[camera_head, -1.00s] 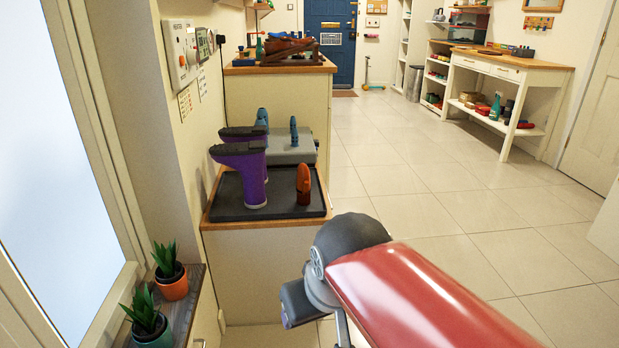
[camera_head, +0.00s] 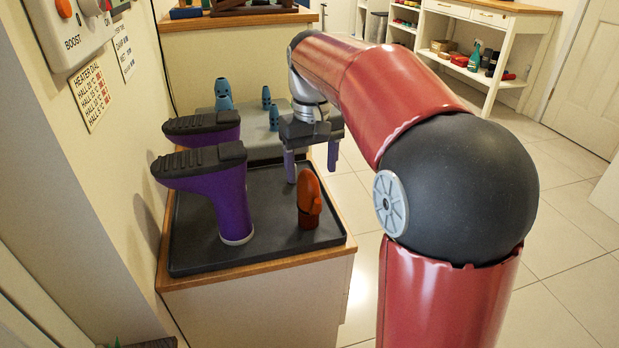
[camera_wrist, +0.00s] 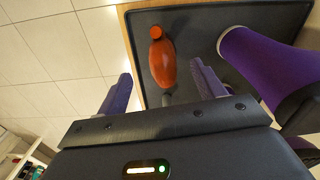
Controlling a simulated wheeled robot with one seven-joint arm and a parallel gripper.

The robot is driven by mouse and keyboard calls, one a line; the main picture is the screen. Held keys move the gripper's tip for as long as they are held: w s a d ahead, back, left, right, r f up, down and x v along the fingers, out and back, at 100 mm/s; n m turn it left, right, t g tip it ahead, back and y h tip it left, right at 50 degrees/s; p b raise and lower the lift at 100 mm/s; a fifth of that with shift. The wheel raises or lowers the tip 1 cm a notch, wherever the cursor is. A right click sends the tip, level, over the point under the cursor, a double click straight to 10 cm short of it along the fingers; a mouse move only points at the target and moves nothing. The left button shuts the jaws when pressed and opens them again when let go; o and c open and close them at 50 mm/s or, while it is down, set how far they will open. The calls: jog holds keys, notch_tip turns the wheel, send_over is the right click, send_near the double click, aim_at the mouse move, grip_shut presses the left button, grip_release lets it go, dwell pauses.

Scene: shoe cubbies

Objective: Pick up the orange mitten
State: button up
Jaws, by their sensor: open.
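The orange mitten (camera_head: 309,200) stands upright on the black tray (camera_head: 200,263), near its right edge. In the wrist view the mitten (camera_wrist: 162,62) lies ahead of the fingers, between their lines. My gripper (camera_head: 312,168) is open and empty, with purple fingers pointing down. In the head view it hangs just above and behind the mitten. In the wrist view my gripper (camera_wrist: 160,88) shows one finger on each side, apart from the mitten.
Purple boots (camera_head: 232,198) stand upside down on the tray, left of the mitten; one shows close at right in the wrist view (camera_wrist: 255,62). Blue items (camera_head: 223,95) stand on a grey surface behind. A wall is at left; open floor is at right.

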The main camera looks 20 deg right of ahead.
aim_at(309, 193)
jog(key=shift+w+f, duration=0.25)
jog(key=shift+f, duration=0.1)
jog(key=f+b, duration=0.2)
jog(key=f, duration=0.5)
jog(key=shift+a, duration=0.2)
jog(key=c, duration=1)
